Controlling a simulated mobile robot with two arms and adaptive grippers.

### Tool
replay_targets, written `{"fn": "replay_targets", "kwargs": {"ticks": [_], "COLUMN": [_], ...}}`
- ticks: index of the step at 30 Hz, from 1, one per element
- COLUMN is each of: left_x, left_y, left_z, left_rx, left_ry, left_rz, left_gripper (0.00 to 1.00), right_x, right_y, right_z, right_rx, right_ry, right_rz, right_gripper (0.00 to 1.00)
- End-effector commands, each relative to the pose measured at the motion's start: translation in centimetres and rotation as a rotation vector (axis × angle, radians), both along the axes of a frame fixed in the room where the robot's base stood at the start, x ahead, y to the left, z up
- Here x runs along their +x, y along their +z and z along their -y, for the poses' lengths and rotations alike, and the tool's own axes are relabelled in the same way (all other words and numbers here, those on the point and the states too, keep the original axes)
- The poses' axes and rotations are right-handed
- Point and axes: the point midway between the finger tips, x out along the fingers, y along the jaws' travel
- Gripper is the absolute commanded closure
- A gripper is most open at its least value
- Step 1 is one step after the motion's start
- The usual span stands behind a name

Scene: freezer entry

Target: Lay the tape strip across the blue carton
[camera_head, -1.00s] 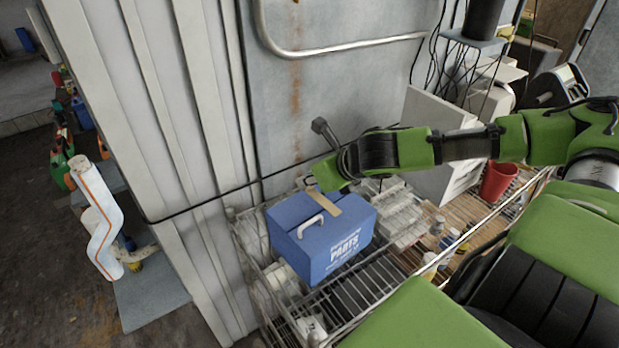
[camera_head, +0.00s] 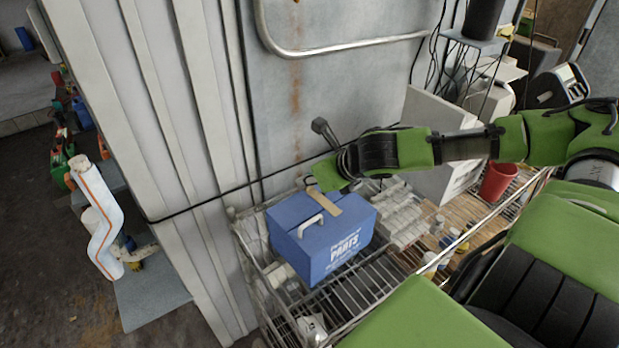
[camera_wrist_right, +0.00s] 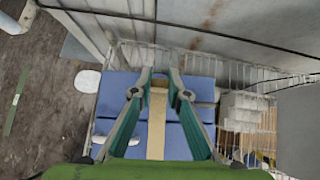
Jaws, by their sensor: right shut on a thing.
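The blue carton (camera_head: 335,248) with a white handle and "PARTS" lettering sits on a wire rack in the head view. The tan tape strip (camera_head: 324,206) runs over the carton's top from beneath my right gripper (camera_head: 311,183). In the right wrist view the strip (camera_wrist_right: 157,122) runs lengthwise between the teal fingers of my right gripper (camera_wrist_right: 160,78), over the blue carton (camera_wrist_right: 117,88). The gripper is shut on the strip. Whether the whole strip touches the carton cannot be told. My left gripper is out of view.
The wire rack (camera_head: 398,288) also holds white boxes (camera_head: 402,215), small bottles and a red cup (camera_head: 498,182). A grey metal wall with a bent rail (camera_head: 345,50) rises behind it. A ribbed panel (camera_head: 165,150) stands to the left of the carton.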

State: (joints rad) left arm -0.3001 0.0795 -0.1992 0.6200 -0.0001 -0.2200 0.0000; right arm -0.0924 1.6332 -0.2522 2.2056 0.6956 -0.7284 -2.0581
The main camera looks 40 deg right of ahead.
Motion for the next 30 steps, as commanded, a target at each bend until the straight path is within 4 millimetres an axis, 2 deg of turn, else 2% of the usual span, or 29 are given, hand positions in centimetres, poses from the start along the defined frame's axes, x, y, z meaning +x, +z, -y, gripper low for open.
{"fn": "replay_targets", "kwargs": {"ticks": [11,30], "left_x": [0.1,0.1], "left_y": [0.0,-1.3], "left_z": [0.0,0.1], "left_rx": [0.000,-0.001], "left_ry": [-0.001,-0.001], "left_rz": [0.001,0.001], "left_gripper": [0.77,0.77], "right_x": [0.0,0.0], "right_y": [-0.1,-1.6], "right_z": [0.0,0.0], "right_rx": [0.000,0.001], "right_ry": [0.000,-0.001], "right_rz": [0.000,0.000], "right_gripper": [0.93,0.93]}}
